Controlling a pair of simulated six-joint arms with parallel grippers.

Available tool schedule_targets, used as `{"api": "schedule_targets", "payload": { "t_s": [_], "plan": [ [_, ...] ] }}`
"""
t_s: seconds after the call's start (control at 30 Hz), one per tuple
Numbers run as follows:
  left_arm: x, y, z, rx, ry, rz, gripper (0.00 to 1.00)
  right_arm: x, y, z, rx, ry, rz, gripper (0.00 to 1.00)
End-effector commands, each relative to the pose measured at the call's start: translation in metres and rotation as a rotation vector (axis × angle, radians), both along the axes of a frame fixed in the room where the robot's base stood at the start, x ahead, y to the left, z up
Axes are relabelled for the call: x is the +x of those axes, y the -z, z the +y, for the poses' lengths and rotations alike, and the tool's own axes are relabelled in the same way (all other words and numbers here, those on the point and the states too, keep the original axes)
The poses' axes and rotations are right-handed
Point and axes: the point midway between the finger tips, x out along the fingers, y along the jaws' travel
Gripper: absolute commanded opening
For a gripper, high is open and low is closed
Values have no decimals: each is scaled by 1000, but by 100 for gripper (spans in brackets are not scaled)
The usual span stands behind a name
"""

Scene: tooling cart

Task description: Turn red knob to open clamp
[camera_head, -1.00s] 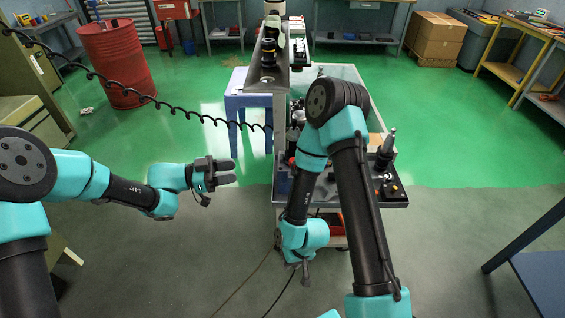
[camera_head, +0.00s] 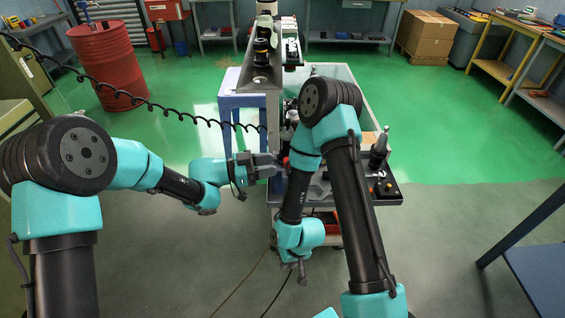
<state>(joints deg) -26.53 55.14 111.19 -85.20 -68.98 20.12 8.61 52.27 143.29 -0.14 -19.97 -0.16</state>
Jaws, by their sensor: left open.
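A small red spot that looks like the red knob (camera_head: 286,161) shows on the near left part of the tooling cart (camera_head: 345,191), beside my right arm. My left gripper (camera_head: 272,166) is open at the cart's left edge, its fingers pointing right, close to the red spot. I cannot tell whether they touch it. The clamp cannot be made out; my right arm covers part of the cart top. My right gripper (camera_head: 299,273) hangs low in front of the cart, small and pointing down; its jaws are unclear.
A black box with a red button and a yellow part (camera_head: 385,189) sits at the cart's right front corner, near a dark upright tool holder (camera_head: 379,152). A blue stand (camera_head: 229,103) is left of the cart. A coiled black cable (camera_head: 140,101) hangs across the left.

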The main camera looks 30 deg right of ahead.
Motion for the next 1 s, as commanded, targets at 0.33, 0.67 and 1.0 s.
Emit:
{"api": "schedule_targets", "payload": {
  "t_s": [0.33, 0.67, 1.0],
  "plan": [
    [-12, 0, -42, 0, 1, 0, 41, 0, 0, 0, 0, 0, 0, 26],
    [-13, 0, -44, 0, 0, 0, 41, 0, 0, 0, 0, 0, 0, 26],
    [-13, 0, -44, 0, 0, 0, 10, 0, 0, 0, 0, 0, 0, 26]
  ]
}}
